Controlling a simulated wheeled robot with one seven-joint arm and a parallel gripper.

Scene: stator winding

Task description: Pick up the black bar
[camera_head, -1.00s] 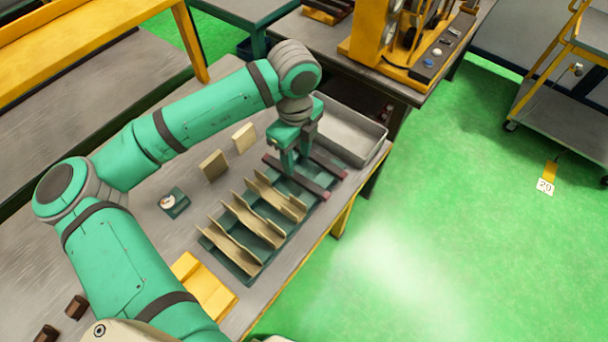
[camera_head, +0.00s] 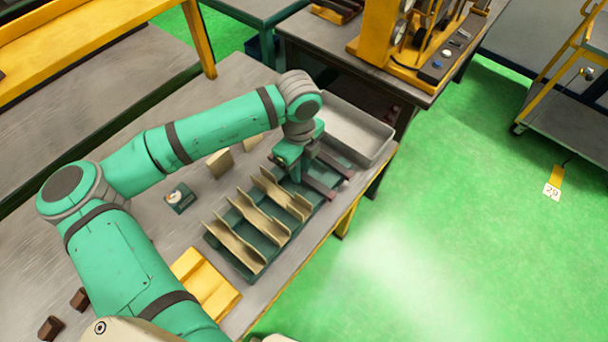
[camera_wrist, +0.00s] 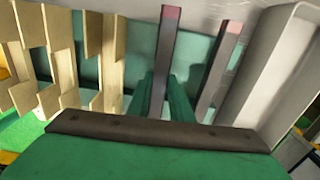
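Two dark bars lie side by side across the right end of the green tray. The left bar (camera_wrist: 167,45), dark with a pinkish end, runs between my gripper's green fingers in the wrist view. The other bar (camera_wrist: 221,60) lies apart on the right. My gripper (camera_wrist: 163,85) points down at the left bar, and its fingers hug both sides with no clear gap. In the head view, my gripper (camera_head: 299,176) is low over the bars, and the fingers hide part of them. I cannot tell whether the held bar touches the tray.
The green tray (camera_head: 210,240) holds several beige wavy pieces left of the bars. A grey open bin (camera_head: 388,140) stands close on the right. Yellow blocks (camera_head: 207,285) and a small gauge-like item (camera_head: 180,197) are on the table. The table's front edge is near.

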